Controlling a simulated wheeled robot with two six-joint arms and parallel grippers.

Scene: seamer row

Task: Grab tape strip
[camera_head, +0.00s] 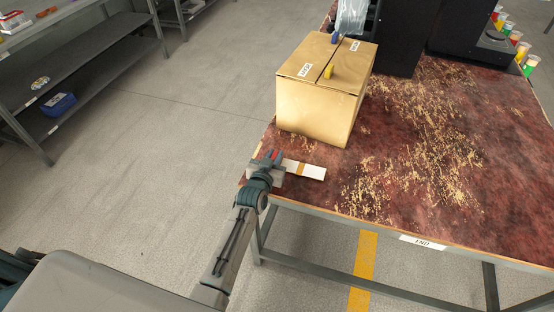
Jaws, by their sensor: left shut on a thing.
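A white strip with a brownish-orange band, which looks like the tape strip (313,172), lies at the near left corner of the red worn table. My left gripper (277,168) is at the strip's left end, shut on it. The fingers hide that end of the strip. I cannot tell whether the strip touches the table or is slightly raised. My right gripper is not in view.
A closed cardboard box (315,111) with a blue and a yellow item on top stands just behind the strip. The table (430,180) is scuffed and mostly clear to the right. Black equipment (401,35) stands at the back. Grey shelving (90,60) is at far left.

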